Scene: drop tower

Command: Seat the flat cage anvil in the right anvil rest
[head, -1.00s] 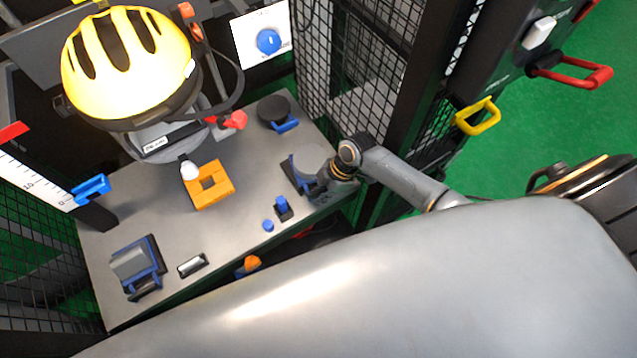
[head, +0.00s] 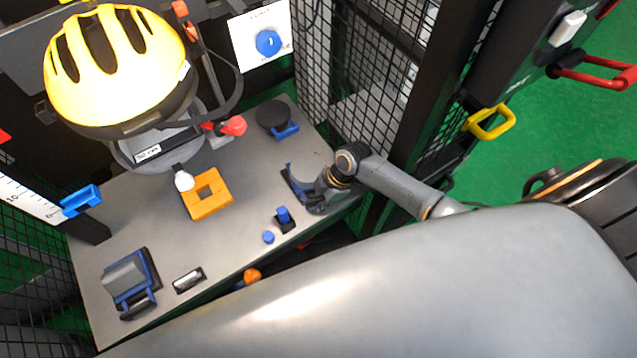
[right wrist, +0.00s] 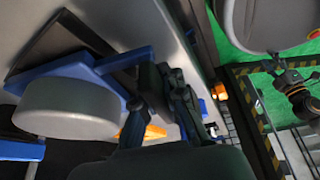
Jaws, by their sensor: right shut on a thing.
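The flat cage anvil is a round grey disc on a blue plate (head: 304,176), at the right end of the bench in the head view. It also shows large in the right wrist view (right wrist: 68,108). My right gripper (head: 318,202) is shut on the blue handle side of the anvil, and its dark fingers show in the right wrist view (right wrist: 165,90). The right anvil rest is a dark frame (right wrist: 62,32) close against the blue plate. I cannot tell whether the plate is fully down in it. My left gripper is not in view.
A dark round piece with a blue handle (head: 273,115) stands behind. An orange square block (head: 206,196), a blue peg (head: 284,216) and a grey-blue anvil (head: 127,280) lie on the bench (head: 230,265). A yellow helmet (head: 115,65) overhangs it. Mesh (head: 365,100) borders the right.

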